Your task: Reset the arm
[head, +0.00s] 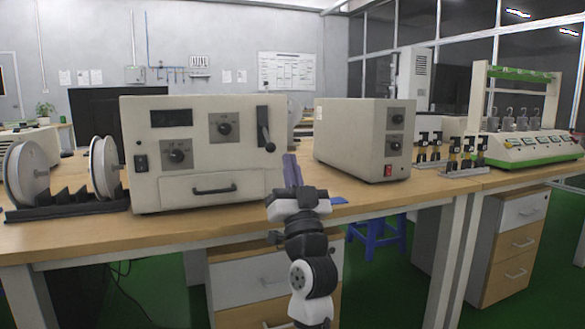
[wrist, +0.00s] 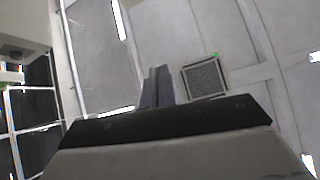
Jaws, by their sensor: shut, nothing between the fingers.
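My arm rises from the bottom of the head view, in front of the bench edge. My gripper (head: 292,170) is at its upper end, with grey-purple fingers pointing up between the two beige instruments. In the wrist view my gripper (wrist: 157,85) has its two fingers together with nothing between them. The wrist view looks up toward the ceiling (wrist: 190,35), with a square vent (wrist: 204,77) to the right of the fingers.
A large beige instrument (head: 205,190) stands left of my gripper on the wooden bench (head: 90,236). A smaller beige box (head: 345,150) stands to its right. Reels (head: 102,168) are at left, a green-white machine (head: 525,150) at right. A blue stool (head: 377,238) is below.

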